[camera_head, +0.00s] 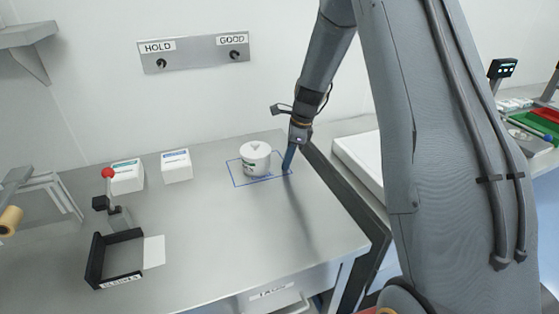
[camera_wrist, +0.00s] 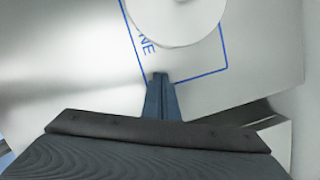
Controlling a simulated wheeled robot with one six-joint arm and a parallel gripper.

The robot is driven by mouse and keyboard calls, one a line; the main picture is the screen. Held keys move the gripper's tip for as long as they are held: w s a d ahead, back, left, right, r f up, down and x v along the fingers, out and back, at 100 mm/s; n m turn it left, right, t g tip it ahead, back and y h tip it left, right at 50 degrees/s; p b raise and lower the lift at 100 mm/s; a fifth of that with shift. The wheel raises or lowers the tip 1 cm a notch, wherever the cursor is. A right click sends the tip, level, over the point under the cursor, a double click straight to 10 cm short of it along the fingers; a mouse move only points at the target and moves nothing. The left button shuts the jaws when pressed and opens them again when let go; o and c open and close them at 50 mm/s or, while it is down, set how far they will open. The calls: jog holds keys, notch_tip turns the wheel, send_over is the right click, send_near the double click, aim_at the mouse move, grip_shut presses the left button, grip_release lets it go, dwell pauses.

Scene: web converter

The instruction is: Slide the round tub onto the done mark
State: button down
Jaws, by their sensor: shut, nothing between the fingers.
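The round white tub (camera_head: 255,159) stands upright on the steel table, inside the blue outlined done mark (camera_head: 236,181). In the head view the tub sits toward the back of the outline. My gripper (camera_head: 288,168) is shut and empty, pointing down at the right side of the outline, to the right of the tub. In the wrist view my shut fingertips (camera_wrist: 160,76) are just apart from the tub (camera_wrist: 178,18), near the outline's blue edge (camera_wrist: 202,75). Part of the mark's lettering shows beside the tub; the rest is hidden under it.
Two white boxes (camera_head: 127,178) (camera_head: 177,166) stand at the back left of the table. A black holder (camera_head: 112,262) and a red-knobbed device (camera_head: 110,190) are at the left. A HOLD/GOOD panel (camera_head: 195,53) is on the wall. The table's front middle is clear.

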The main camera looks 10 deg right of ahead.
jog(key=d+b+v, duration=0.1)
jog(key=b+v, duration=0.2)
jog(key=v, duration=0.7)
jog(key=s+a+f+n+h, duration=0.1)
jog(key=s+n, duration=0.6)
jog(key=s, duration=0.1)
jog(key=s+a+f+n, duration=0.1)
jog(key=s+a+n, duration=0.1)
jog(key=s+n, duration=0.5)
jog(key=s+a+f+n+h, duration=0.1)
jog(key=s+f+n, duration=0.1)
jog(key=s+n, duration=0.5)
jog(key=shift+s+a+n+t+h+b, duration=0.15)
jog(key=shift+s, duration=1)
jog(key=shift+s+a+n+t+h+b, duration=0.15)
jog(key=shift+s, duration=0.95)
